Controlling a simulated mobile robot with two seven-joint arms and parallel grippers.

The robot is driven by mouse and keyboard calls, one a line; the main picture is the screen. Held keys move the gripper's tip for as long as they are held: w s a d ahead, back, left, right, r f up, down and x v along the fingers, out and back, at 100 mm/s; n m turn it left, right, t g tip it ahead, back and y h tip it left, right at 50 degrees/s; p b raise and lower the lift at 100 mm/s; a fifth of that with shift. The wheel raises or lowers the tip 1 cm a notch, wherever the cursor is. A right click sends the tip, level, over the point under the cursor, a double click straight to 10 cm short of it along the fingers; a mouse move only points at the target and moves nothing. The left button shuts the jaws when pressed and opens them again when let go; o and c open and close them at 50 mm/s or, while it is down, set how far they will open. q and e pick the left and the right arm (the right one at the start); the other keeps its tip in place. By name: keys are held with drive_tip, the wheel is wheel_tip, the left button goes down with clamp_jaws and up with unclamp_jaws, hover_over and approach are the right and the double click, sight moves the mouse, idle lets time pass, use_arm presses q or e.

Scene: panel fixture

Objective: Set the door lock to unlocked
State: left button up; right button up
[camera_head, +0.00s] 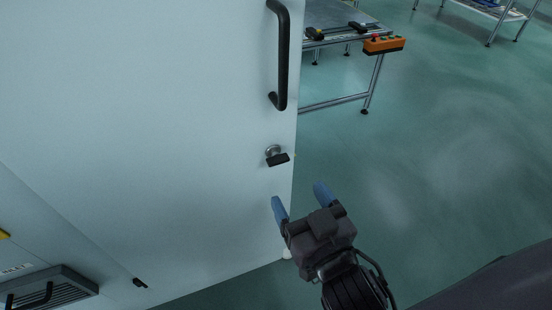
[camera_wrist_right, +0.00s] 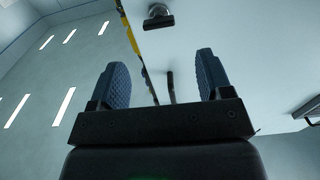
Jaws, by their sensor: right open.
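The door lock is a black turn knob (camera_head: 277,158) on a round silver base, set in the pale door panel (camera_head: 150,100) near its right edge, below the black handle. In the head view the knob's bar lies nearly level, with a slight tilt. The lock also shows at the top of the right wrist view (camera_wrist_right: 159,17). My right gripper (camera_head: 300,196) is open and empty, with blue fingertips. It is below the lock in the head view, apart from it. My left gripper is not in view.
A long black door handle (camera_head: 282,55) rises above the lock. A metal-framed table (camera_head: 345,25) with an orange button box (camera_head: 384,45) stands behind the door's right edge. A vent (camera_head: 50,290) is at the lower left. Open green floor (camera_head: 450,150) lies to the right.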

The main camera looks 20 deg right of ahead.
sight(280, 163)
drive_tip(key=w, duration=0.8)
drive_tip(key=shift+w, duration=0.3)
drive_tip(key=shift+w+a, duration=0.1)
drive_tip(key=shift+w, duration=0.6)
drive_tip(key=shift+c, duration=0.3)
